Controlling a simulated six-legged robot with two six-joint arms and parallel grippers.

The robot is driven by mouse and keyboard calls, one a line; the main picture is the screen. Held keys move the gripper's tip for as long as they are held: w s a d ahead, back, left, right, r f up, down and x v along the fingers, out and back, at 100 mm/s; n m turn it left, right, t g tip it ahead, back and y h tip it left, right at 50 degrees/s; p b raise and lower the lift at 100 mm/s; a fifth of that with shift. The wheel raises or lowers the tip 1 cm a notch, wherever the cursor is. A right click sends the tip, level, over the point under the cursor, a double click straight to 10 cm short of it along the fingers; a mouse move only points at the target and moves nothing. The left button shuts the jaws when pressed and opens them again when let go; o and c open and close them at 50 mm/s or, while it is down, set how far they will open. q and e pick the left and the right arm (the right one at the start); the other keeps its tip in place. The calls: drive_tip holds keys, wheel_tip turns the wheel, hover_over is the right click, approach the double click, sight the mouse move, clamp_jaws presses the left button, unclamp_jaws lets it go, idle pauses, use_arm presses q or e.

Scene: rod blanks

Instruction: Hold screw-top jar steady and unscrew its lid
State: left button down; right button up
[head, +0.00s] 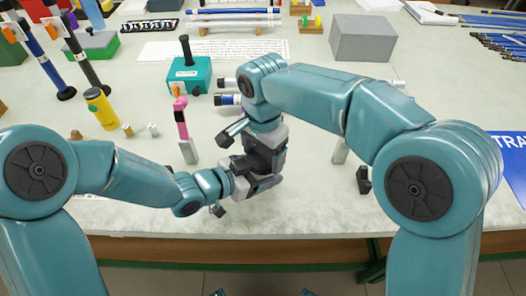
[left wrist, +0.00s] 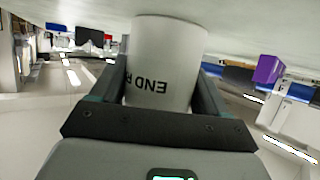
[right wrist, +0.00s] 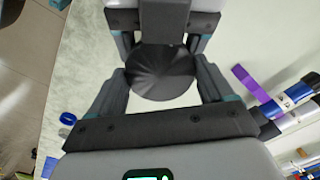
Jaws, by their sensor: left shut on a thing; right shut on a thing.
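The screw-top jar is a white cylinder (left wrist: 168,60) with dark printed letters, seen in the left wrist view between the fingers of my left gripper (head: 258,182). My left gripper is shut on the jar's body from the side. The jar's lid is a black ribbed disc (right wrist: 160,72), seen from above in the right wrist view. My right gripper (head: 266,150) points down from above and is shut on the lid, one finger on each side. In the head view the grippers hide nearly all of the jar and lid. I cannot tell whether the lid is loosened.
A teal block with a black handle (head: 189,75) stands behind the grippers. A pink upright piece (head: 181,120) stands close to my left gripper. A yellow cylinder (head: 100,108) is at left, a grey box (head: 362,38) at the back right. The table's front edge (head: 230,240) is near.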

drive_tip(key=n, duration=0.2)
drive_tip(key=shift+n, duration=0.4)
drive_tip(key=o, duration=1.1)
drive_tip(key=shift+c, duration=0.2)
drive_tip(key=shift+r, duration=2.3)
wheel_tip(320, 180, up, 3)
drive_tip(key=m, duration=0.3)
drive_tip(key=shift+r, duration=0.15)
wheel_tip(320, 180, down, 8)
drive_tip(key=shift+r, duration=0.1)
drive_tip(key=c, duration=1.1)
drive_tip(key=n, duration=0.3)
